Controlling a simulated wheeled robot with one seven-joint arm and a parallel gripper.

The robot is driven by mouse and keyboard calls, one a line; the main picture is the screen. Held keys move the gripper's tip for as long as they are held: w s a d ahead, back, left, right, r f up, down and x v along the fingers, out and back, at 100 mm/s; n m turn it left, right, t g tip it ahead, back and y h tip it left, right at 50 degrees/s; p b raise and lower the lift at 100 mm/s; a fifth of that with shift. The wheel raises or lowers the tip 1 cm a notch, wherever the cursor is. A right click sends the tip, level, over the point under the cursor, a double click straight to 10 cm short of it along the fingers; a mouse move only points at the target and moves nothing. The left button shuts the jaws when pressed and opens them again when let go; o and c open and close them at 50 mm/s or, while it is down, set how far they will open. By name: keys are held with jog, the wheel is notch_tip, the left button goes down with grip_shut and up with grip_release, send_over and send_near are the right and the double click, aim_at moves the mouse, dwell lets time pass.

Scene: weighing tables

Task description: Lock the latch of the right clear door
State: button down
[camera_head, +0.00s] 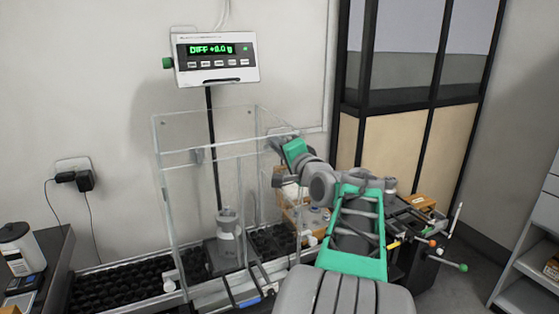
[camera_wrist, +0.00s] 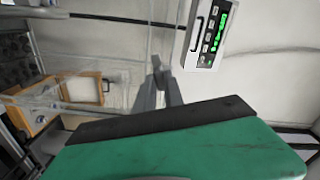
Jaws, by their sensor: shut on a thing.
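The clear weighing enclosure (camera_head: 200,150) stands upright on the bench, with transparent walls. Its right clear door (camera_head: 262,190) is hard to make out, and I cannot tell from the picture whether it is fully closed. My gripper (camera_head: 277,143) is at the upper right of the enclosure, against or very near the clear panel. In the wrist view, my gripper (camera_wrist: 160,82) is shut on a small grey part (camera_wrist: 157,62), apparently the door's latch. The fingers hide most of it, and its turn is unclear.
A grey canister (camera_head: 228,228) stands inside the enclosure. The display (camera_head: 217,50) above reads DIFF +0.0 g. Wooden boxes (camera_head: 290,200) stand to the right, partly behind my arm.

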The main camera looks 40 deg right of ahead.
jog(key=shift+f+n+b, duration=0.1)
jog(key=shift+n+b, duration=6.8)
jog(key=shift+b, duration=0.8)
jog(key=c, duration=1.4)
grip_release()
jog(key=shift+c, duration=0.2)
jog(key=shift+s, duration=0.1)
jog(key=v, duration=0.7)
jog(key=shift+s+b, duration=0.25)
jog(key=shift+b, duration=0.15)
